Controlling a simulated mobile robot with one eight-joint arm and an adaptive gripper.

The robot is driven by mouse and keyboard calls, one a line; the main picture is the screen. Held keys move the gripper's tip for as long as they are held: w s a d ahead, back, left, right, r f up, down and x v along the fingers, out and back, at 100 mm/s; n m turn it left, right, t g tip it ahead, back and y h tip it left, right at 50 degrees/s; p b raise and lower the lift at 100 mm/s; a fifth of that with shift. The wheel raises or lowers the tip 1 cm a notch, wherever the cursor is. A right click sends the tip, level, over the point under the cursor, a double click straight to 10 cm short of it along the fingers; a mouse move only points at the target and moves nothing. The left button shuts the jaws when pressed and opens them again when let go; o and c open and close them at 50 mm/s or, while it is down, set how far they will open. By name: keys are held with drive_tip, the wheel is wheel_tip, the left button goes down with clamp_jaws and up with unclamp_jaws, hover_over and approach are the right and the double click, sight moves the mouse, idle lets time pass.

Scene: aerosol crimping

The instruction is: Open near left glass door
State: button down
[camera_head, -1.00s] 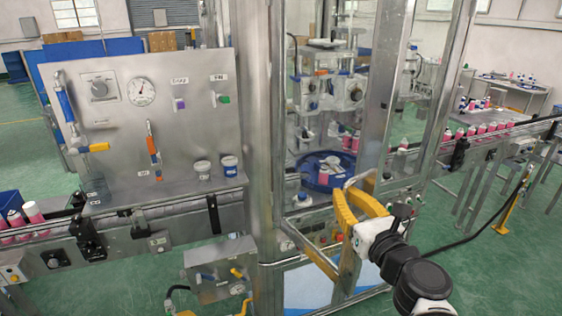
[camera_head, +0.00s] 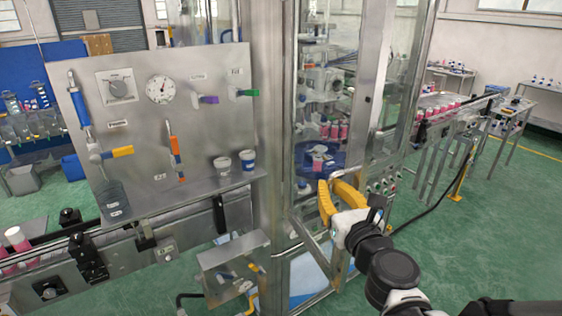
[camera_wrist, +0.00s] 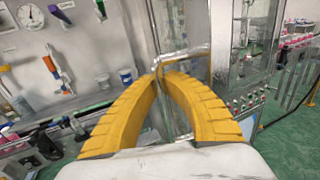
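The near left glass door (camera_head: 372,90) is a clear panel in a metal frame on the front of the machine cabinet. It stands ajar, its lower rail angled out from the left post toward me. Its metal handle (camera_wrist: 184,57) shows just ahead of the fingertips in the wrist view. My gripper (camera_head: 328,184) has yellow fingers that come together at the left part of the handle. In the wrist view my gripper (camera_wrist: 165,74) looks shut on the handle bar; the exact contact is partly hidden by the fingers.
A steel panel (camera_head: 140,140) with a gauge, valves and cups stands left of the door. A blue rotary table (camera_head: 320,160) with pink cans is inside the cabinet. A conveyor (camera_head: 450,120) runs at right. Green floor (camera_head: 480,240) is free at front right.

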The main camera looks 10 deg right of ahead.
drive_tip(key=shift+s, duration=0.1)
drive_tip(key=c, duration=1.5)
unclamp_jaws()
drive_tip(key=shift+s, duration=0.1)
drive_tip(key=shift+o, duration=0.2)
drive_tip(key=shift+s+r, duration=0.1)
drive_tip(key=s, duration=0.7)
drive_tip(key=shift+s+d, duration=0.15)
drive_tip(key=shift+d, duration=0.05)
